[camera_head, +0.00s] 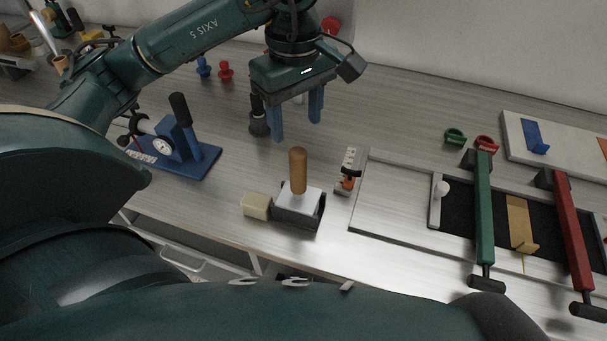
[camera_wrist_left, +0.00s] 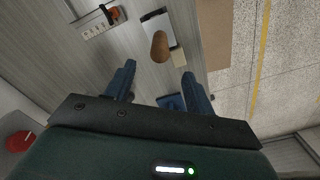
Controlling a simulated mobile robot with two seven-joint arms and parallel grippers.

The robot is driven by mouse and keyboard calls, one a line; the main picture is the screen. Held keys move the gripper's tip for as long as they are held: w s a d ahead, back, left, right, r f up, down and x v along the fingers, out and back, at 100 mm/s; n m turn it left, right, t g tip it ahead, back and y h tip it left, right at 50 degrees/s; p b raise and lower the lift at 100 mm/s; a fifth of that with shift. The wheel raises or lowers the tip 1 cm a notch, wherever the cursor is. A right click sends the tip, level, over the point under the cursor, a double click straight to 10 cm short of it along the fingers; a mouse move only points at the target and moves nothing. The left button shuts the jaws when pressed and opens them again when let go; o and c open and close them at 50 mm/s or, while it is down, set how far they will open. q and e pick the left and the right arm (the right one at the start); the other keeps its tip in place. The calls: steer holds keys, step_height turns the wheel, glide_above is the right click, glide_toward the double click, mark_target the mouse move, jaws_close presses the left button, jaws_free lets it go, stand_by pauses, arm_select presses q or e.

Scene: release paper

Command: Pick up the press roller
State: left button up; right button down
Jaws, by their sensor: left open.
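The item that looks like the press roller has an upright wooden handle (camera_head: 298,172) and a pale block. It sits in a dark, open-sided holder (camera_head: 318,213) near the table's front edge. In the left wrist view the wooden handle (camera_wrist_left: 159,46) shows ahead of the fingers, roughly midway between them. My left gripper (camera_head: 296,120) is open and empty, with blue fingers pointing down, behind the handle in the head view. Its two fingers (camera_wrist_left: 158,76) are spread apart in the left wrist view. The underside of the roller is hidden. My right gripper is not in view.
A cream block (camera_head: 256,206) sits left of the holder, and a small scaled device (camera_head: 347,172) to its right. A blue-based gauge tool (camera_head: 170,150) stands left; a dark cylinder (camera_head: 258,120) is beside my left fingers. A framed board with green bar (camera_head: 484,205) and red bar (camera_head: 573,230) fills the right.

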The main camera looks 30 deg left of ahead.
mark_target(297, 151)
arm_select(q)
step_height(297, 151, down, 7)
steer(key=shift+s+f, duration=0.1)
steer(key=shift+f, duration=0.6)
step_height(297, 151, down, 4)
steer(key=shift+d+r+p, duration=0.1)
steer(key=shift+r+p, duration=0.05)
steer(key=shift+p, duration=0.6)
steer(key=shift+f, duration=0.35)
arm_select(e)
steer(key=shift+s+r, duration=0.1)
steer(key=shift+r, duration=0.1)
arm_select(q)
steer(key=shift+c, duration=0.2)
jaws_close()
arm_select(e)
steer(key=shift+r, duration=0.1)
